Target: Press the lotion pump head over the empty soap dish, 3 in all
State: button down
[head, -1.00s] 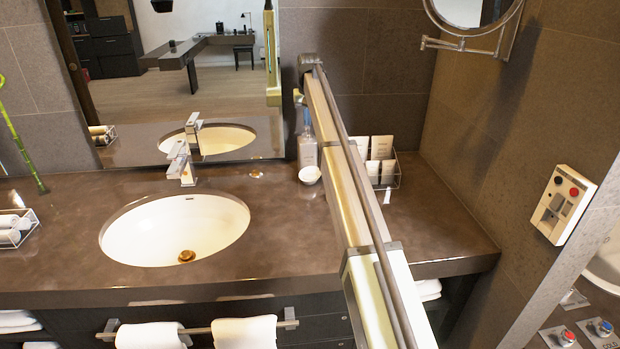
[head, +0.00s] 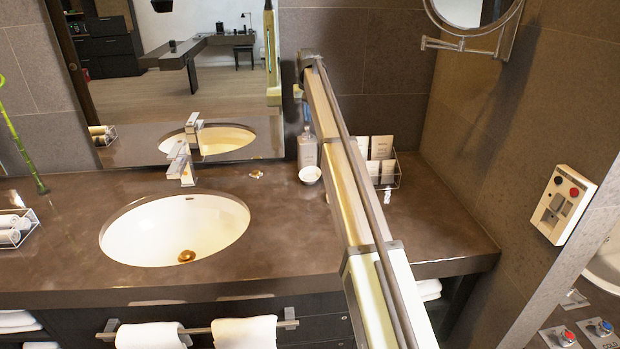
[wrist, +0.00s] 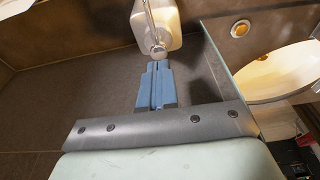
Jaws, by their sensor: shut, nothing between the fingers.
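The lotion bottle (head: 306,152) is clear with a pale label and stands upright at the back of the counter, left of my arm. The small white soap dish (head: 310,174) sits just in front of it. In the wrist view, my gripper (wrist: 156,66) has its blue-grey fingers together with nothing between them. Their tips are right at the chrome pump head (wrist: 158,51), and I cannot tell whether they touch it. The bottle's pale body (wrist: 168,18) shows beyond. In the head view the fingertips are too small to make out, and I cannot see inside the dish clearly.
The sink basin (head: 175,232) and faucet (head: 181,165) are to the left. A clear rack of cards (head: 382,160) stands to the right, partly behind my arm. The mirror (head: 190,60) is behind. The counter right of my arm is mostly clear.

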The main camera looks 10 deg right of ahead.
jog(key=shift+r, duration=2.7)
jog(key=shift+a, duration=0.1)
